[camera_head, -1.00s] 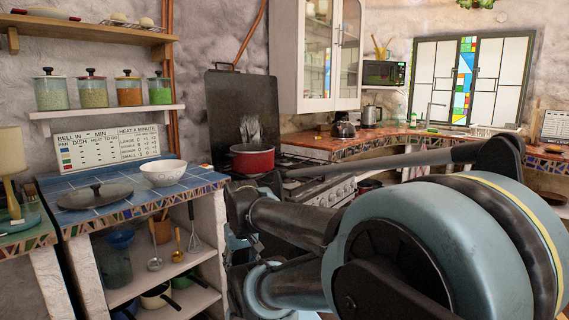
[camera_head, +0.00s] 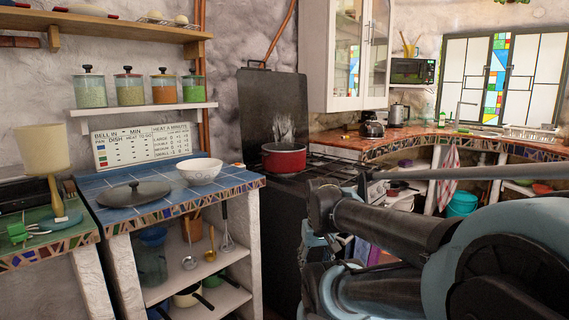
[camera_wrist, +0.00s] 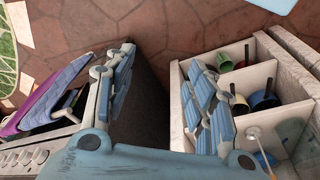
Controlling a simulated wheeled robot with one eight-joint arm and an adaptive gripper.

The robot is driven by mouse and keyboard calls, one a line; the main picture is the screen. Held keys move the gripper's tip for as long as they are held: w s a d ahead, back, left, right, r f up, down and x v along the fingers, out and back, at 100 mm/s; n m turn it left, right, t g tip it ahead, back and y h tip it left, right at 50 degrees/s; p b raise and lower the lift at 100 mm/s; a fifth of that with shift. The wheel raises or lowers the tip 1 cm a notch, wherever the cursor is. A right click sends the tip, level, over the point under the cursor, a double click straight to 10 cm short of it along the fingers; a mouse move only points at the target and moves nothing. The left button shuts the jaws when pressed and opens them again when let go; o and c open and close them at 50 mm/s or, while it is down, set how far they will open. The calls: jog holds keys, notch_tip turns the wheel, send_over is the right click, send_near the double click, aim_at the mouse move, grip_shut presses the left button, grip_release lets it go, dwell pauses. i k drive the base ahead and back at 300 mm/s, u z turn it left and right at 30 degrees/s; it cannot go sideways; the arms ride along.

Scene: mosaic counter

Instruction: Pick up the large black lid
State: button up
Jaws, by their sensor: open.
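The large black lid (camera_head: 152,194) lies flat on the blue-tiled counter (camera_head: 118,217) at the left of the head view. It is round and dark, with a small knob on top. My gripper (camera_wrist: 160,58) shows in the wrist view with its two fingers spread and nothing between them. In the head view it is mostly hidden behind my own arm, to the right of the counter and well away from the lid. The lid is not seen in the wrist view.
A white bowl (camera_head: 200,172) stands behind and right of the lid. A lamp (camera_head: 43,150) stands left, on a green counter. Shelves with pans and utensils (camera_head: 210,255) are below. A red pot (camera_head: 284,158) sits on the stove. A jar shelf (camera_head: 140,111) hangs above.

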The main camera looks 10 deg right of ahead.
aim_at(135, 194)
jog(key=u, duration=0.4)
jog(key=k, duration=0.4)
jog(key=u, duration=0.4)
jog(key=i, duration=0.5)
jog(key=z, duration=0.05)
